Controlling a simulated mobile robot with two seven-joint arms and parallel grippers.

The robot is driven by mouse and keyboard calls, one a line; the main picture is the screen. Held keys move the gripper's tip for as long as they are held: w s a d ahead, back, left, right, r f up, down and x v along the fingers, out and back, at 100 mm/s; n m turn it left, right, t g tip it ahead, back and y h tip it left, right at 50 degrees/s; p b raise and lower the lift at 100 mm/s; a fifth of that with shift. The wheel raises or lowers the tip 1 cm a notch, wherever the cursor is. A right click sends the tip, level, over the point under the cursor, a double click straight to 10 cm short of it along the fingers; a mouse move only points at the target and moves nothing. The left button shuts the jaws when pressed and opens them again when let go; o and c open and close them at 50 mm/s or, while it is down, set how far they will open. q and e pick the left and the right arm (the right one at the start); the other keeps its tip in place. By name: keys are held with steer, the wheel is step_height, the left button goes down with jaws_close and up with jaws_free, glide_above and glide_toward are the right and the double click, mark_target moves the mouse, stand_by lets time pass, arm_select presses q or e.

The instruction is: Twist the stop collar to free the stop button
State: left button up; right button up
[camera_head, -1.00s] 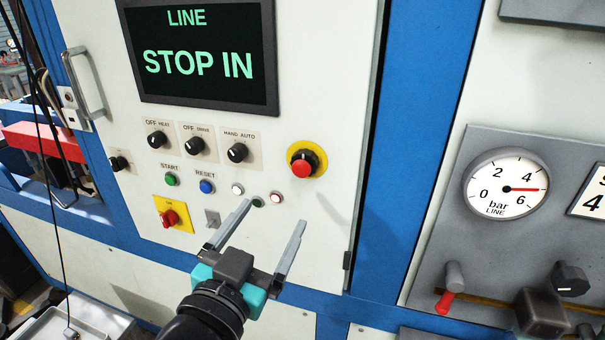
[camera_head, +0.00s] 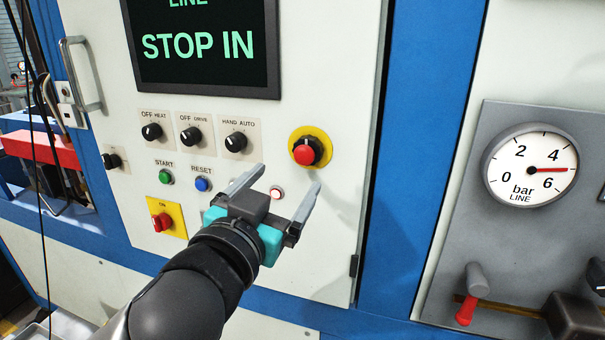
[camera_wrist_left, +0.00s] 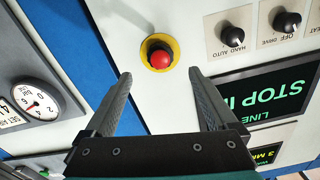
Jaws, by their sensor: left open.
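The red stop button (camera_head: 305,155) sits in a black collar (camera_head: 317,146) on a round yellow plate (camera_head: 325,135), on the white cabinet door. My left gripper (camera_head: 287,178) is open and empty, just below and left of the button in the head view. In the left wrist view the button (camera_wrist_left: 160,59) lies beyond the fingertips, roughly between their lines, and my left gripper (camera_wrist_left: 158,76) is apart from it. The screen (camera_head: 205,50) reads STOP IN. My right gripper is not in view.
Black selector knobs (camera_head: 235,142) are in a row left of the button. Below them are a green START button (camera_head: 166,177), a blue RESET button (camera_head: 202,184) and a red rotary switch (camera_head: 160,222). A pressure gauge (camera_head: 530,165) is at right.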

mark_target(301, 159)
arm_select(q)
steer(key=x, duration=0.9)
steer(key=shift+b, duration=0.4)
steer(key=shift+c, duration=0.3)
steer(key=c, duration=1.3)
steer(key=m+p, duration=0.3)
steer(key=p, duration=0.1)
steer(key=shift+r+m, duration=0.15)
steer(key=shift+m, duration=0.15)
steer(key=shift+a+m+p, duration=0.1)
steer(key=shift+m+p, duration=1.95)
steer(key=shift+m, duration=0.35)
